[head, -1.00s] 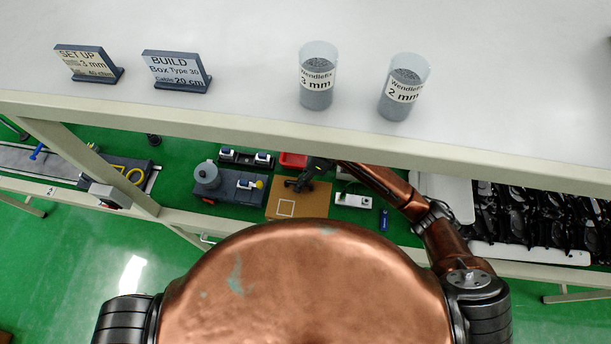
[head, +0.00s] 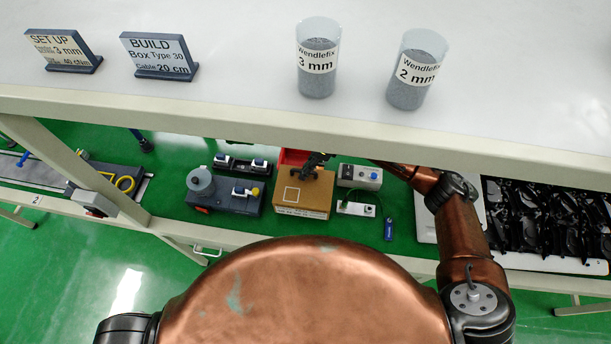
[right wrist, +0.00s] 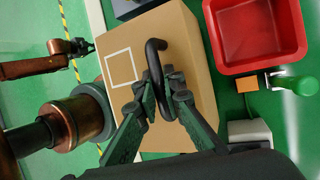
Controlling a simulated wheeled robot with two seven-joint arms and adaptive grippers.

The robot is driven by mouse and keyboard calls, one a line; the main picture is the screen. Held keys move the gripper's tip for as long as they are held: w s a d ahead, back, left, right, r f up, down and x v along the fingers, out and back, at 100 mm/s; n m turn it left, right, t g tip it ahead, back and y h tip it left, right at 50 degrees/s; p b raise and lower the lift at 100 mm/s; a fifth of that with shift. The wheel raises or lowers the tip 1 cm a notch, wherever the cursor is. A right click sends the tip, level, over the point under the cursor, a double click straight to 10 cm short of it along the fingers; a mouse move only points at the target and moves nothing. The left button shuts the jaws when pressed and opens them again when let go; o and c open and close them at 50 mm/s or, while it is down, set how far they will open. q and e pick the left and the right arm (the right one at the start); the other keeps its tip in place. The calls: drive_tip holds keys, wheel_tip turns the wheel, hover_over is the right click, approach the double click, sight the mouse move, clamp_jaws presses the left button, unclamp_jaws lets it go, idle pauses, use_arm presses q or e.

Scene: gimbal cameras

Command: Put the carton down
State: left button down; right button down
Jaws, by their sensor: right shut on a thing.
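The carton (head: 303,197) is a brown cardboard box with a white square outline on top, under the upper white tabletop in the head view. It fills the middle of the right wrist view (right wrist: 185,40). A dark bent bar, like a handle (right wrist: 155,62), stands over its top. My right gripper (right wrist: 163,92) is shut on this bar; in the head view the gripper (head: 312,163) shows small over the carton. I cannot tell whether the carton's underside touches the green surface. My left gripper (right wrist: 84,46) shows small in the right wrist view; its jaws are unclear.
A red bin (right wrist: 258,30) is close beside the carton. A grey device (head: 225,192) stands left of it; a button box (head: 360,176) and a blue tag (head: 389,229) lie right. Two Wendlefix cups (head: 318,60) and two signs stand on the upper tabletop (head: 245,50).

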drive_tip(key=shift+w+f, duration=0.2)
drive_tip(key=shift+w, duration=0.05)
drive_tip(key=shift+d+f, duration=0.1)
drive_tip(key=shift+f, duration=1.45)
drive_tip(key=c, duration=2)
unclamp_jaws()
drive_tip(key=shift+s+f, duration=0.1)
drive_tip(key=shift+s, duration=0.1)
drive_tip(key=shift+c, duration=0.2)
